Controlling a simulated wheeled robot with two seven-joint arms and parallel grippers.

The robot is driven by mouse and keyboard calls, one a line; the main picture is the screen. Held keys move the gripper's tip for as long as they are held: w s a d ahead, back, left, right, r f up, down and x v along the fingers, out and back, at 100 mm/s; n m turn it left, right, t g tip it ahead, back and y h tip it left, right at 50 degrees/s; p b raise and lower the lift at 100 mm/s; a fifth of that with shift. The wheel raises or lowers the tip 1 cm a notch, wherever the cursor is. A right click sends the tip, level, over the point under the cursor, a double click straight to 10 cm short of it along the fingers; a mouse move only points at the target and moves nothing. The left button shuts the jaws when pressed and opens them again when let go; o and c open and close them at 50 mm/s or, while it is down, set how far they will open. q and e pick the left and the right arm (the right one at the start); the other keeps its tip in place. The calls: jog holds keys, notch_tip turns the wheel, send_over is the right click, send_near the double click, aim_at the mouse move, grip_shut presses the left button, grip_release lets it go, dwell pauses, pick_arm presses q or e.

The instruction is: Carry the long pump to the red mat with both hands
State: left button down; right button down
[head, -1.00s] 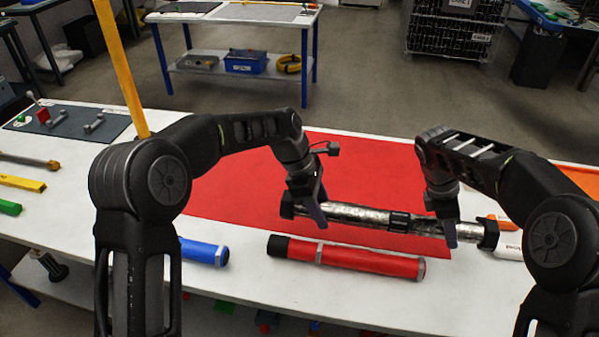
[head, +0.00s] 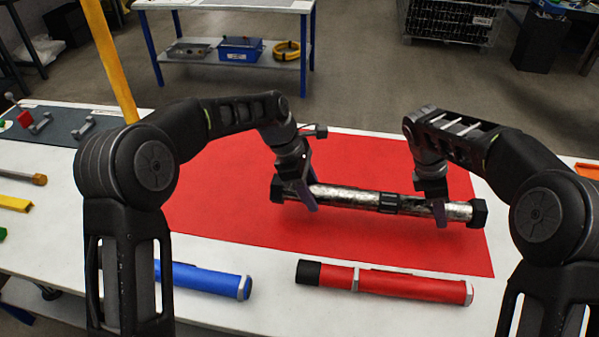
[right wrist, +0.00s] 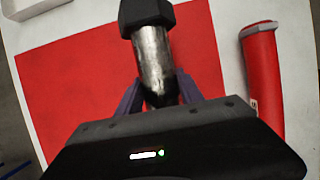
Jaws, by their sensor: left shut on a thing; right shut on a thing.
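The long pump (head: 345,197) is a silver tube with black end caps and a black middle band. It is held roughly level over the red mat (head: 230,215), with a shadow below it. My left gripper (head: 307,200) is shut on the pump near its left end. My right gripper (head: 438,212) is shut on it near its right end. In the right wrist view the silver pump end (right wrist: 154,58) with its black cap sticks out beyond my fingers (right wrist: 157,95). I cannot tell exactly how high the pump is above the mat.
A red pump (head: 400,285) lies on the white table in front of the mat. A blue pump (head: 205,280) lies to its left, partly behind my arm. A grey board with handles (head: 60,125) is at the left. The mat beneath the pump is clear.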

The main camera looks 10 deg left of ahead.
aim_at(312, 215)
pick_arm(q)
jog(key=shift+s+d+r, duration=0.2)
jog(key=shift+d+r, duration=0.05)
pick_arm(e)
jog(key=shift+s+d+r, duration=0.15)
jog(key=shift+s+d, duration=0.05)
pick_arm(q)
jog(key=shift+f, duration=0.1)
jog(key=shift+a, duration=0.1)
pick_arm(e)
jog(key=shift+w+a, duration=0.1)
